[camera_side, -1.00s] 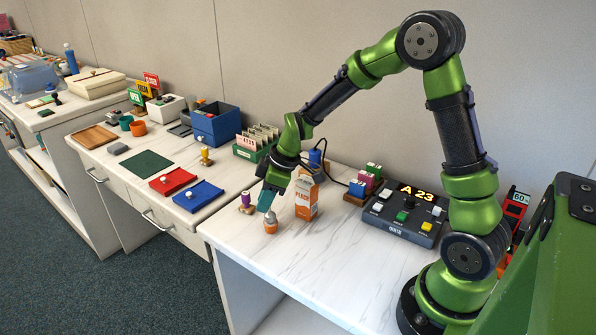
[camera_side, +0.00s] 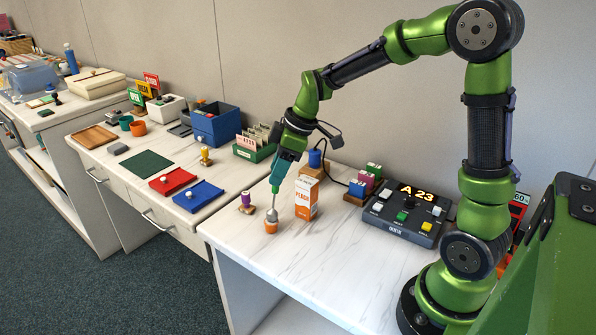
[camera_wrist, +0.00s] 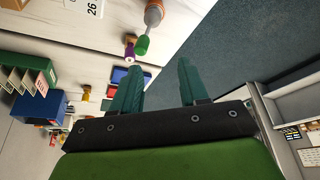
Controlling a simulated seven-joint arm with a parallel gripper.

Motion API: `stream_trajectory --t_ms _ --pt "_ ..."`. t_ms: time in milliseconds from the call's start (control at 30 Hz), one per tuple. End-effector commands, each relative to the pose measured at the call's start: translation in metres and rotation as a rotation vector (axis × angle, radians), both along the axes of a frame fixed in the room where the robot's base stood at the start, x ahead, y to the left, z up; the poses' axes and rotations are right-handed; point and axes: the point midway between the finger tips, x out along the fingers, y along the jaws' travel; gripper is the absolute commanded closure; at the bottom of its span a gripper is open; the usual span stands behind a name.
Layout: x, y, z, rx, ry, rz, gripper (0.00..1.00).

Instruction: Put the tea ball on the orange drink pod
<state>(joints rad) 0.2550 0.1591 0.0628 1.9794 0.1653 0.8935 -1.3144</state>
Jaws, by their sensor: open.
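The orange drink pod (camera_side: 271,229) stands upright on the white counter near its front left edge. The grey tea ball (camera_side: 271,215) sits on top of it with its thin handle pointing up. In the wrist view the tea ball's green handle end (camera_wrist: 143,44) points toward me, with the orange pod (camera_wrist: 154,14) behind it. My gripper (camera_side: 276,183) is above the tea ball, jaws pointing down. In the wrist view my two teal fingers (camera_wrist: 160,75) are apart with nothing between them, and the handle end lies beyond their tips.
A purple pod (camera_side: 246,204) stands left of the orange one. A peach drink carton (camera_side: 306,198) stands close on the right. The counter's front middle is clear.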

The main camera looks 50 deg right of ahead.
Motion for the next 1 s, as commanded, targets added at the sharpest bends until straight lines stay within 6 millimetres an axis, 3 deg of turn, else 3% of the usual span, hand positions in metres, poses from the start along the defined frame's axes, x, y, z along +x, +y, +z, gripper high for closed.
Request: stream_trajectory --t_ms 233,367,533,733,900,1000 --pt "-0.01 -0.006 0.027 0.0 -0.001 -0.003 0.56" --pt "-0.025 0.002 0.043 0.012 -0.01 -0.076 0.56" --pt "-0.074 0.028 0.074 0.085 -0.042 -0.337 0.56" --pt "-0.137 0.049 0.088 0.248 -0.08 -0.671 0.56" --pt "-0.166 0.056 0.086 0.364 -0.09 -0.84 0.56" --pt "-0.172 0.057 0.085 0.396 -0.09 -0.883 0.56"
